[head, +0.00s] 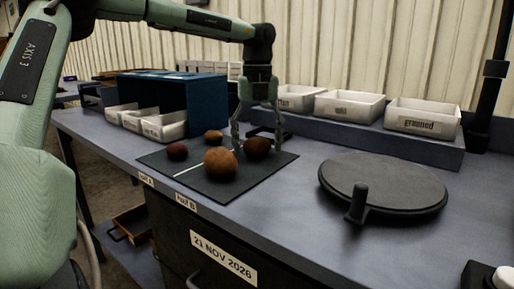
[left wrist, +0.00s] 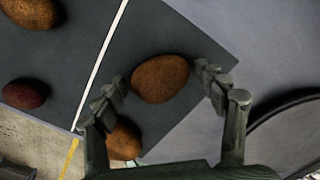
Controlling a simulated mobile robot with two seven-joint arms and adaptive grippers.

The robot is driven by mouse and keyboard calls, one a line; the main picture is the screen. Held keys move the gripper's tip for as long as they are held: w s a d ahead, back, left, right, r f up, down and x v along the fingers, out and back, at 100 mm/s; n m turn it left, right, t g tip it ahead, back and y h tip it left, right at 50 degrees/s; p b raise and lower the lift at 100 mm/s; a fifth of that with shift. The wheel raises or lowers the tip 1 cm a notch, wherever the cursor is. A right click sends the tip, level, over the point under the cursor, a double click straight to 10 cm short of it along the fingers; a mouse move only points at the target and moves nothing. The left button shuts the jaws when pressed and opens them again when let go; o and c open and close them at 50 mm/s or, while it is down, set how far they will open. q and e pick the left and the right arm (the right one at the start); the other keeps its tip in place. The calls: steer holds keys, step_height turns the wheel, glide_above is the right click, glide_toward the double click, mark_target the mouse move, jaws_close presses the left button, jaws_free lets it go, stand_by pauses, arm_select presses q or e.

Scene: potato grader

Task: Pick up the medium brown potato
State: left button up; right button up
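A medium-sized brown potato (head: 257,149) lies on the dark mat (head: 258,171), on the right side of its white line. In the left wrist view the potato (left wrist: 160,78) is between the fingertips, with a small gap on each side. My left gripper (head: 259,146) points down over it, open, one finger on each side; it also shows in the left wrist view (left wrist: 161,82). My right gripper is not in view.
Another brown potato (head: 221,162) lies close in front on the mat. A brown potato (head: 213,137) and a small dark red potato (head: 177,151) lie further left. A round black turntable (head: 383,183) stands right. White bins (head: 423,118) line the back.

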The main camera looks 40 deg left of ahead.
arm_select(q)
steer(key=c, duration=0.9)
